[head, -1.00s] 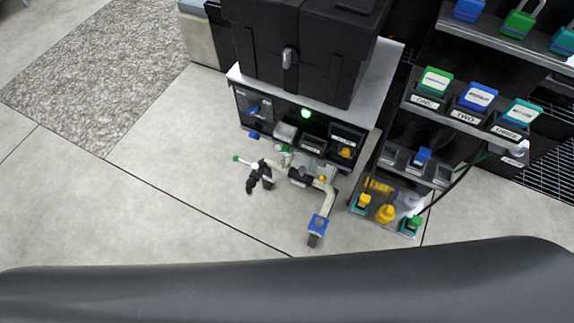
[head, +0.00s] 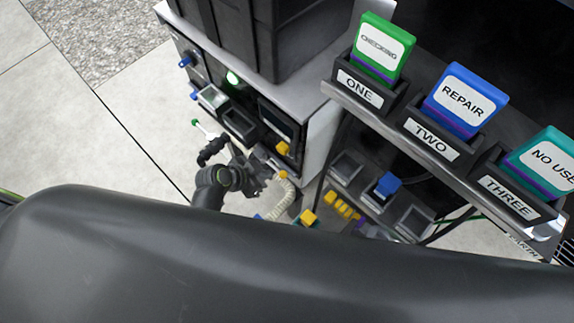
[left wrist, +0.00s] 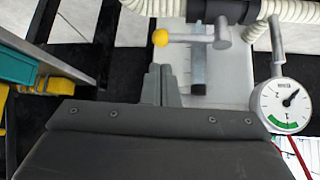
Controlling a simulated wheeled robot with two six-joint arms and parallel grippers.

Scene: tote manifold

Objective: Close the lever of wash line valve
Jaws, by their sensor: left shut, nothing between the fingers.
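In the left wrist view, a grey lever with a yellow knob (left wrist: 160,38) lies sideways and joins a grey fitting below a ribbed cream hose (left wrist: 290,10). My left gripper (left wrist: 162,72) is shut and empty, its fingertips just short of the yellow knob with a small gap showing. In the head view my left gripper (head: 243,172) is among the pipework in front of the cabinet, partly hidden by my arm. A yellow knob (head: 283,175) shows beside it, and a green-tipped lever (head: 196,122) is farther left. No label tells which valve is the wash line. My right gripper is not seen.
A round dial gauge (left wrist: 282,104) stands right of the lever. A shelf with tags in holders ONE (head: 359,88), TWO (head: 432,138) and THREE (head: 507,196) is at the right. The cabinet (head: 322,135) stands behind the pipework. Open floor is at the left.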

